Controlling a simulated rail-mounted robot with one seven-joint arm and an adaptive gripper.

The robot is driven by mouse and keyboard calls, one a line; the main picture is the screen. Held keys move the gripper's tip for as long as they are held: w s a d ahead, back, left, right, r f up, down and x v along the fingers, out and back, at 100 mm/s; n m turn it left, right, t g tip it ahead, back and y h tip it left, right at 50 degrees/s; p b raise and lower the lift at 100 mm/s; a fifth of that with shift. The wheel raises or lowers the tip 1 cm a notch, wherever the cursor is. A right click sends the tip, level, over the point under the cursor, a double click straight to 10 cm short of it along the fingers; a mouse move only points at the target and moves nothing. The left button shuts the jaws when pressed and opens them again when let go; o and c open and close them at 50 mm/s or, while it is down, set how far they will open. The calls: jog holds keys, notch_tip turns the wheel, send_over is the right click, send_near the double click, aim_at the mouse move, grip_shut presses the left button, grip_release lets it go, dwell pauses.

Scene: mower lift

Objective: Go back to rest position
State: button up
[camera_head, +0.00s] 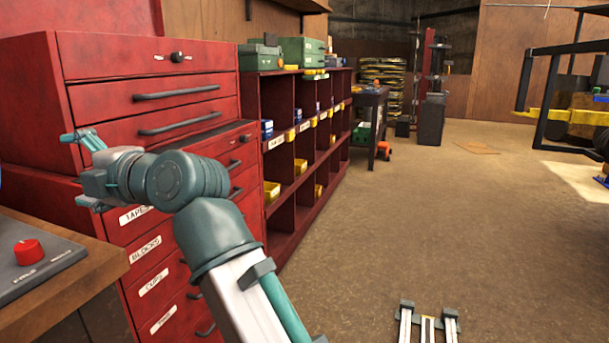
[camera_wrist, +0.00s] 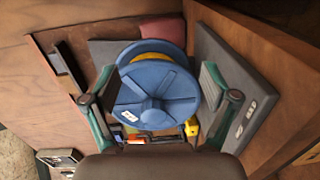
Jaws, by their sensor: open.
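My gripper (camera_head: 74,170) is at the left of the head view, in front of the red drawer cabinet and above the wooden bench, pointing left. Its two fingers are spread wide with nothing seen held in the head view. In the wrist view the open fingers of my gripper (camera_wrist: 157,74) frame a blue spool (camera_wrist: 150,98) with a yellow core. The spool appears beyond the fingertips, with no clear contact. My arm reaches up from the bottom of the head view.
The red drawer cabinet (camera_head: 160,248) stands close behind my gripper. Red shelves (camera_head: 300,207) hold yellow bins. The concrete floor (camera_head: 420,215) at centre right is open.

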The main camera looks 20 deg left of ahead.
jog(key=w+d+f+m+t+h+p, duration=0.1)
jog(key=w+d+f+m+h+p, duration=0.3)
jog(key=w+f, duration=0.7)
jog(key=w+d+f+m+t+h+p, duration=0.1)
jog(key=w+d+f+m+h+p, duration=0.1)
jog(key=w+f+m+p, duration=0.75)
jog(key=w+d+f+m+g+h+p, duration=0.1)
jog(key=w+d+f+m+h+p, duration=0.15)
jog(key=d+f, duration=0.85)
jog(key=w+d+f+m+h+p, duration=0.15)
jog(key=d+f+h+p, duration=0.25)
jog(key=d+f, duration=0.7)
jog(key=s+d+f+m+g+h+p, duration=0.2)
jog(key=s+d+f+m+p, duration=0.35)
jog(key=d, duration=0.45)
jog(key=s+d+f+m+g+h+p, duration=0.1)
jog(key=s+d+f+m+g+p, duration=0.2)
jog(key=s+d+f, duration=0.6)
jog(key=s+d+m+g+h+p, duration=0.1)
jog(key=s+d+m+g+p, duration=0.1)
jog(key=s+d+m+p, duration=0.2)
jog(key=s+d+m+g+p, duration=0.3)
jog(key=s+d+p, duration=0.3)
jog(key=s, duration=1.2)
jog(key=d+r+m, duration=0.1)
jog(key=d, duration=0.3)
jog(key=shift+s+d+h, duration=0.2)
jog(key=shift+d+h, duration=0.05)
jog(key=shift+h, duration=0.1)
